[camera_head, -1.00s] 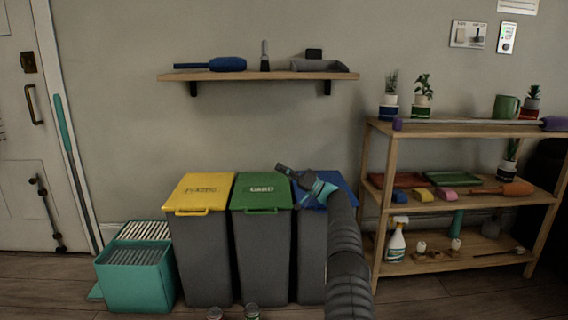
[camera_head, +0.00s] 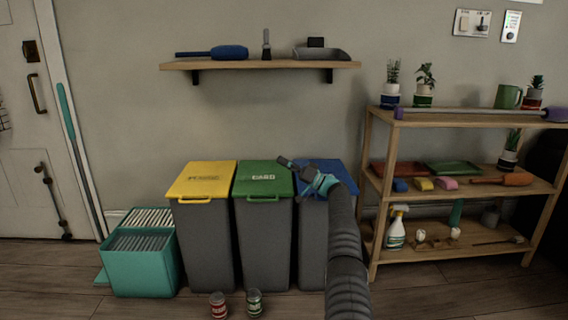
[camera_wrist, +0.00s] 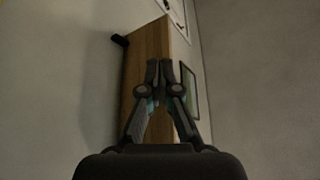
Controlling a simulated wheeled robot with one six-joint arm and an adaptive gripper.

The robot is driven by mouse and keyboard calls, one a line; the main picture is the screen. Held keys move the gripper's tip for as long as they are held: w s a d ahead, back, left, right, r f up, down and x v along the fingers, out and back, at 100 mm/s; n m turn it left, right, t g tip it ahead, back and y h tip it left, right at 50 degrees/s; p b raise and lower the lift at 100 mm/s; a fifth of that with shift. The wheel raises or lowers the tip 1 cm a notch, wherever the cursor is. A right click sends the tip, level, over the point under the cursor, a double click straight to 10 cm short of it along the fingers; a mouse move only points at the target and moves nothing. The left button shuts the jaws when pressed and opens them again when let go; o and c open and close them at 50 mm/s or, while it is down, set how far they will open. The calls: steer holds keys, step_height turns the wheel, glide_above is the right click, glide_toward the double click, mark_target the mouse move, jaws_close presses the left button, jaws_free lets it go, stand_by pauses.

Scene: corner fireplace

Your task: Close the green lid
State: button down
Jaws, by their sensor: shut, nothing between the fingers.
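The green lid (camera_head: 264,175) lies flat on top of the middle grey bin (camera_head: 264,240), with its handle toward me. It looks down on the bin's rim. My gripper (camera_head: 287,163) is at the right rear of the green lid, in front of the blue lid (camera_head: 338,172), and hides part of both. In the wrist view my gripper (camera_wrist: 160,68) has its fingertips together with nothing held. I cannot tell whether it touches a lid.
A yellow-lidded bin (camera_head: 205,240) stands left and the blue-lidded bin right. A teal crate (camera_head: 140,272) is at far left. Two cans, one red (camera_head: 218,305) and one green (camera_head: 254,303), stand in front. A wall shelf (camera_head: 260,66) hangs above; a wooden rack (camera_head: 375,195) is right.

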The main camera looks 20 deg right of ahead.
steer(key=v, duration=1.2)
steer(key=a+r+m+g+h+p, duration=0.1)
steer(key=a+r+g+h, duration=0.1)
steer(key=a+r, duration=0.5)
steer(key=a+r+m+g+h, duration=0.1)
steer(key=a+r+g+h, duration=0.2)
steer(key=a, duration=0.8)
steer(key=s+a+r+m+g+h+p, duration=0.1)
steer(key=s+a+r+g+h, duration=0.15)
steer(key=s+a, duration=0.65)
steer(key=s+a+r+m+g+h+p, duration=0.1)
steer(key=s+a+r+g+h, duration=0.15)
steer(key=s+a, duration=0.65)
steer(key=s+f+h, duration=0.2)
steer(key=s+f, duration=0.1)
steer(key=s, duration=0.8)
steer(key=s+d+f+t+h+p, duration=0.1)
steer(key=s+f+h, duration=0.2)
steer(key=s, duration=0.8)
steer(key=s+f+h, duration=0.3)
steer(key=s, duration=0.8)
steer(key=shift+d+n+p, duration=0.3)
steer(key=shift+f, duration=0.1)
